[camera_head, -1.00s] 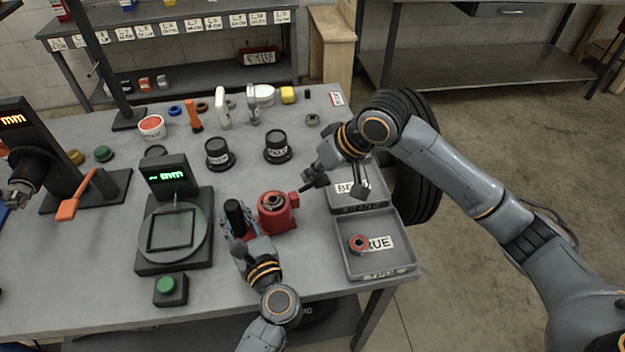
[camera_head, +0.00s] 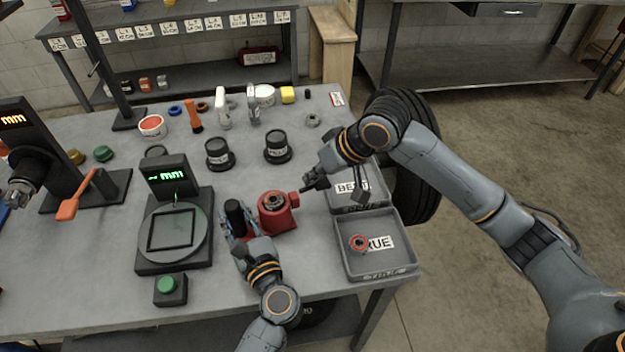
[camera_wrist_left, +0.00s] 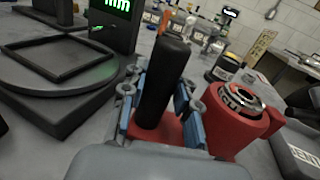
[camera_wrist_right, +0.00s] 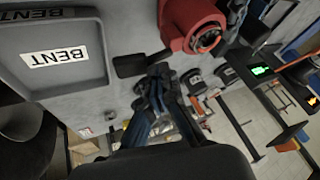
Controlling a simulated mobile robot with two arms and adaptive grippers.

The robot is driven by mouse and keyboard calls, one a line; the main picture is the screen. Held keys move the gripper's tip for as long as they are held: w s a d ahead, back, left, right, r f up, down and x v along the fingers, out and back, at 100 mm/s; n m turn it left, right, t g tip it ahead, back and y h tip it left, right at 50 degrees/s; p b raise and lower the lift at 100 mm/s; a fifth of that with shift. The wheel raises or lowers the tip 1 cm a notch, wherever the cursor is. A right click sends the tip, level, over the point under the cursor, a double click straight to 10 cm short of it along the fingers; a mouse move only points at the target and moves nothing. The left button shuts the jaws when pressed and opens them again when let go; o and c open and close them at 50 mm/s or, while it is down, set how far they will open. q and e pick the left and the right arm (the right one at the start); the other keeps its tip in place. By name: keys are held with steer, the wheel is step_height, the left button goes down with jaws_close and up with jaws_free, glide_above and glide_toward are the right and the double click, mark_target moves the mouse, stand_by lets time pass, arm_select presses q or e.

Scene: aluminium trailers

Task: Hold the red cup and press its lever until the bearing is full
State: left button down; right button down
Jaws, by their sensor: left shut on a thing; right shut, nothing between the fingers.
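The red cup (camera_head: 274,215) stands on the grey table, with a metal bearing (camera_head: 273,202) in its top. It also shows in the left wrist view (camera_wrist_left: 238,120). Its black upright handle (camera_wrist_left: 165,85) is gripped by my left gripper (camera_head: 237,222), whose blue fingers close around the handle's base. My right gripper (camera_head: 309,183) is shut and empty, just right of the cup. In the right wrist view, the cup's black lever (camera_wrist_right: 140,64) sticks out beside my right fingertips (camera_wrist_right: 160,72). I cannot tell whether they touch.
The BENT tray (camera_head: 372,203) lies under my right arm. The TRUE tray (camera_head: 385,265) holds a red-rimmed bearing (camera_head: 358,243). A gauge with a round plate (camera_head: 147,255) stands left of the cup, with a green button box (camera_head: 170,290) in front. Two black pots stand behind.

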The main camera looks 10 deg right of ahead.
mark_target(305, 190)
steer(key=shift+d+f, duration=0.2)
steer(key=shift+f, duration=0.4)
stand_by(0.5)
steer(key=shift+a+r, duration=0.25)
steer(key=shift+r, duration=0.55)
steer(key=shift+a+r, duration=0.2)
steer(key=shift+r, duration=0.55)
steer(key=shift+r, duration=0.15)
steer(key=shift+s+a+r, duration=0.1)
steer(key=shift+a+r, duration=0.15)
steer(key=shift+r, duration=0.5)
steer(key=shift+s+a+r, duration=0.1)
steer(key=shift+a+r, duration=0.15)
steer(key=shift+r, duration=0.55)
steer(key=shift+a+r, duration=0.25)
steer(key=shift+r, duration=0.5)
steer(key=r, duration=0.1)
steer(key=a+r, duration=0.1)
steer(key=r, duration=0.1)
steer(key=shift+s+r, duration=0.1)
steer(key=shift+r, duration=0.2)
steer(key=shift+f, duration=0.1)
